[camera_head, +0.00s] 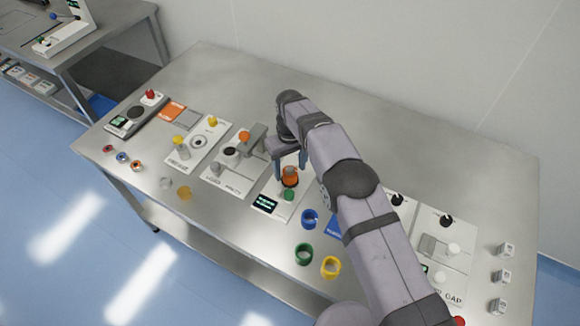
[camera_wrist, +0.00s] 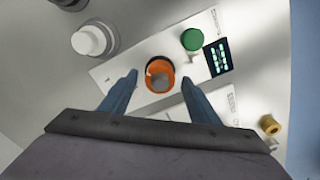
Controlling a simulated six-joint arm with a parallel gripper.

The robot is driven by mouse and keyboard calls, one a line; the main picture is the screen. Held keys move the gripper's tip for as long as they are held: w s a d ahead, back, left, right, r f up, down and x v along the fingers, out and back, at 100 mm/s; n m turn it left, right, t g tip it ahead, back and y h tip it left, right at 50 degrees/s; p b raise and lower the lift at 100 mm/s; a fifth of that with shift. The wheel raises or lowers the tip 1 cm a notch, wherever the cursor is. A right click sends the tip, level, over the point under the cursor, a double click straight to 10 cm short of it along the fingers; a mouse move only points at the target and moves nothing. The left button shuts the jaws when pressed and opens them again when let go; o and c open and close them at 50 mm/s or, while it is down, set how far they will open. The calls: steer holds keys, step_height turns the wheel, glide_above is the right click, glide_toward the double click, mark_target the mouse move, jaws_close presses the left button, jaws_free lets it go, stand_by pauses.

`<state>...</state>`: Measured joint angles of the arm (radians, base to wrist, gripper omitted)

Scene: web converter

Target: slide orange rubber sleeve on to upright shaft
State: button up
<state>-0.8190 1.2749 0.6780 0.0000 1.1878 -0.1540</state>
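The orange rubber sleeve (camera_head: 290,180) is at a white station plate (camera_head: 274,192) below my gripper in the head view. In the wrist view the orange sleeve (camera_wrist: 149,83) is a ring around the grey top of the upright shaft (camera_wrist: 159,75). It looks upright, but how far down the shaft it sits is hard to tell. My gripper (camera_wrist: 158,80) is open, with one blue finger on each side of the sleeve and a visible gap on both sides. In the head view my gripper (camera_head: 290,168) is just above and around the sleeve.
A green button (camera_wrist: 192,39) and a lit display (camera_wrist: 217,57) share the plate. Blue (camera_head: 309,219), green (camera_head: 303,255) and yellow (camera_head: 331,267) rings stand near the front edge. Another station with an upright part (camera_head: 245,140) is close on the left. The back of the table is clear.

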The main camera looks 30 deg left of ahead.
steer(key=shift+r, duration=0.1)
steer(key=shift+r+b, duration=1.3)
steer(key=shift+r, duration=2.3)
steer(key=shift+w+d+r, duration=0.15)
steer(key=shift+w+d, duration=0.1)
steer(key=shift+d, duration=0.1)
steer(key=d+r+m, duration=0.3)
steer(key=d, duration=1)
steer(key=d+r+m, duration=0.2)
steer(key=d+m, duration=0.1)
steer(key=d, duration=1)
steer(key=s+d+f+m, duration=0.3)
steer(key=s+d+m, duration=0.2)
steer(key=s+d, duration=1.1)
steer(key=s, duration=0.2)
steer(key=shift+s+d, duration=0.2)
steer(key=shift+s, duration=0.15)
